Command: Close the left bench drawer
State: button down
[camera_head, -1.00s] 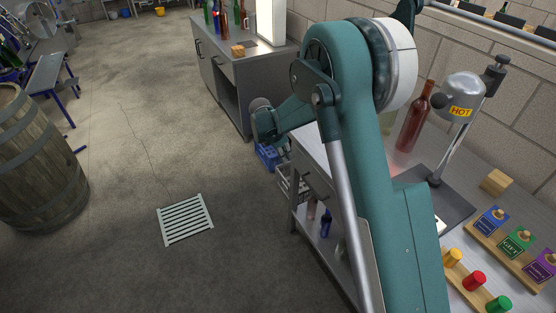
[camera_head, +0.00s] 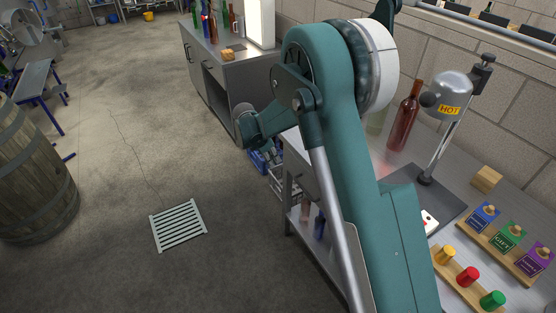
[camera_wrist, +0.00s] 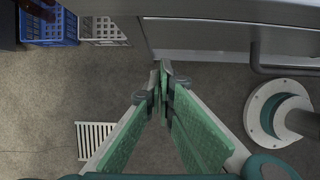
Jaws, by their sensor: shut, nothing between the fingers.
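The near workbench (camera_head: 470,218) stands on the right in the head view, with a grey drawer front (camera_head: 303,172) under its top at the left end, partly hidden by my arm. In the wrist view a grey metal front (camera_wrist: 220,35) spans the upper right, with a bar (camera_wrist: 285,71) that looks like a handle to the right of my fingers. How far the drawer is out I cannot tell. My gripper (camera_wrist: 166,66) is shut and empty, its fingertips just below the lower edge of that front in the picture; contact is unclear. In the head view my arm hides the fingers.
Blue crate (camera_wrist: 48,27) and white crate (camera_wrist: 103,31) sit on the floor at the upper left of the wrist view. A floor grate (camera_head: 178,225) and a barrel (camera_head: 35,180) lie left. Bottle (camera_head: 405,118) and hot tool (camera_head: 447,96) stand on the bench. Open floor lies left of it.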

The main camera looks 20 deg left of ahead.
jog(key=p+v, duration=0.2)
jog(key=v, duration=0.8)
jog(key=shift+s+a, duration=0.5)
jog(key=s+d+r+m+y, duration=0.1)
jog(key=s+d+r+m, duration=0.3)
jog(key=d+r, duration=0.55)
jog(key=s+d+r+m+t+y, duration=0.1)
jog(key=s+d+r+m, duration=0.4)
jog(key=d, duration=0.7)
jog(key=s+d+r+m, duration=0.2)
jog(key=d+r+m, duration=0.2)
jog(key=d+r, duration=0.55)
jog(key=s+d+f+m+t, duration=0.1)
jog(key=s+d+m, duration=0.6)
jog(key=s+d, duration=0.3)
jog(key=s+d+f+m+t+y, duration=0.1)
jog(key=s+d+m, duration=0.6)
jog(key=s, duration=0.8)
jog(key=shift+d+f+t, duration=0.15)
jog(key=shift+d+t, duration=0.35)
jog(key=shift+d, duration=1.05)
